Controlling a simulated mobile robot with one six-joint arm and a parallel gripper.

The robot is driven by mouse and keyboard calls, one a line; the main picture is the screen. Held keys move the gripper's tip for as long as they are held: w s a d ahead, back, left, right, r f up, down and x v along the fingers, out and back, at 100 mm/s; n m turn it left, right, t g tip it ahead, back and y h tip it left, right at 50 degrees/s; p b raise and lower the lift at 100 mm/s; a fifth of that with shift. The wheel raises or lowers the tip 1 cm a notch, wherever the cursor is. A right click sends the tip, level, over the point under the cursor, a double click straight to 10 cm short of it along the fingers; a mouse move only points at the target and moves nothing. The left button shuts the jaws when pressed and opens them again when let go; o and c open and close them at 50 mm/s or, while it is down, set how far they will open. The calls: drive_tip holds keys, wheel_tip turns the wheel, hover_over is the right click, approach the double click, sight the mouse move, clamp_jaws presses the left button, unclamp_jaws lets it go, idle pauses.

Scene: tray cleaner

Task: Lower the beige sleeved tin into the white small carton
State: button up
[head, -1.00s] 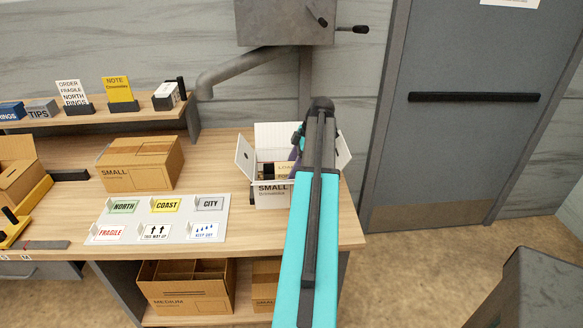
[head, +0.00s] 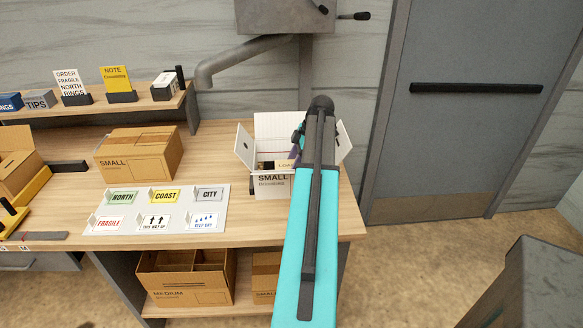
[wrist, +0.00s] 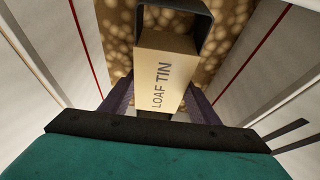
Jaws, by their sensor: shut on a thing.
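The white small carton (head: 272,183) stands on the bench near its right end with its flaps open. The beige sleeved tin (wrist: 160,80), marked LOAF TIN, is a dark tin in a beige sleeve. In the head view the tin (head: 284,164) shows at the carton's mouth, partly below the front rim. My gripper (wrist: 163,108) is shut on the tin, with purple fingers on both sides of the sleeve. In the wrist view, white carton walls stand on both sides of the tin. The tin's underside is hidden, so I cannot tell whether it touches the bottom.
A brown small carton (head: 139,155) stands to the left on the bench. A label board (head: 190,221) lies in front of it. A grey pipe (head: 240,58) hangs behind the white carton.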

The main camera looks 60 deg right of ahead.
drive_tip(key=shift+f, duration=0.25)
idle(0.4)
drive_tip(key=o, duration=1.3)
drive_tip(key=shift+r, duration=0.15)
drive_tip(key=b+v, duration=0.2)
drive_tip(key=v, duration=1.1)
drive_tip(key=shift+r+b, duration=0.3)
drive_tip(key=shift+b, duration=0.05)
